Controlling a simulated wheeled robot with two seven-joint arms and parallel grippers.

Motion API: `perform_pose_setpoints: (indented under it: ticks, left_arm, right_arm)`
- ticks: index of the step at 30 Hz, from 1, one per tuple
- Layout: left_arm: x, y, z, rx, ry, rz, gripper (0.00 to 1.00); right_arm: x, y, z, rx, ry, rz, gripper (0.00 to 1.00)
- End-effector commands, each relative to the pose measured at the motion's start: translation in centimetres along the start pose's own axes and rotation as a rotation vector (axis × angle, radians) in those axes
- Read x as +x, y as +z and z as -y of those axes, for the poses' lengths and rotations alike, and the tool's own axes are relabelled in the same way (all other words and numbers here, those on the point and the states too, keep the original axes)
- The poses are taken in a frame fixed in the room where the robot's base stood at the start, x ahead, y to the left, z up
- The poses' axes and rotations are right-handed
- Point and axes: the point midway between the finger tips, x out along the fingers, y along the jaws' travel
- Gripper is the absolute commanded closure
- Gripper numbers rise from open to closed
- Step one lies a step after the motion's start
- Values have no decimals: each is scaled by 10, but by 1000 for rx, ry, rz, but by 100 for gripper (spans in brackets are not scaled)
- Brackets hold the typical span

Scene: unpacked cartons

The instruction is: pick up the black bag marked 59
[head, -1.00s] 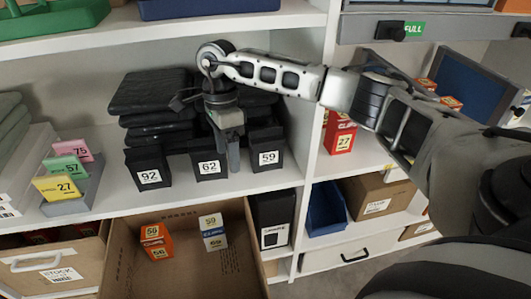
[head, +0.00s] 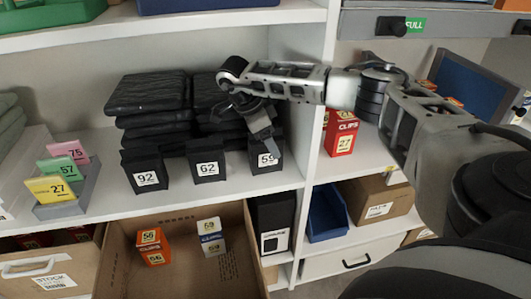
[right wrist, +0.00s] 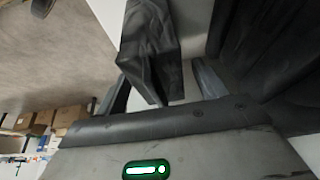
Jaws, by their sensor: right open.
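The black bag marked 59 (head: 267,163) stands upright on the middle shelf, rightmost of three black bags, with the bag marked 62 (head: 206,168) and the bag marked 92 (head: 144,179) to its left. My right gripper (head: 266,141) is at the top of the 59 bag and hides part of it and its label. In the right wrist view the open fingers (right wrist: 163,82) sit on either side of a black bag's edge (right wrist: 152,45); I cannot tell whether they touch it. My left gripper is out of view.
Stacked folded black items (head: 150,105) lie behind the bags. The shelf unit's white upright (head: 308,130) is close to the right. An open carton (head: 120,265) below holds two small boxes. A card holder (head: 75,195) stands at the left.

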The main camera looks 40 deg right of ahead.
Motion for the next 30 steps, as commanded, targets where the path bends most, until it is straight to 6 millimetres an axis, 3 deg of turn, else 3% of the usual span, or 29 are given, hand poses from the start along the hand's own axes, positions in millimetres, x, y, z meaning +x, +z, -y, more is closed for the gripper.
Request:
perform_pose_setpoints:
  ticks: [8,12,14,25,30]
  left_arm:
    - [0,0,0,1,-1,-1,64]
    - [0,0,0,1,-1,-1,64]
    - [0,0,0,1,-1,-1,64]
    - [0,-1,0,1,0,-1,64]
    - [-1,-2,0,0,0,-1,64]
  right_arm:
    - [4,0,0,0,1,0,29]
    - [4,0,0,0,1,0,68]
    - [4,0,0,0,1,1,80]
    - [0,0,-2,0,-1,2,80]
    - [-14,-2,-6,1,-3,3,80]
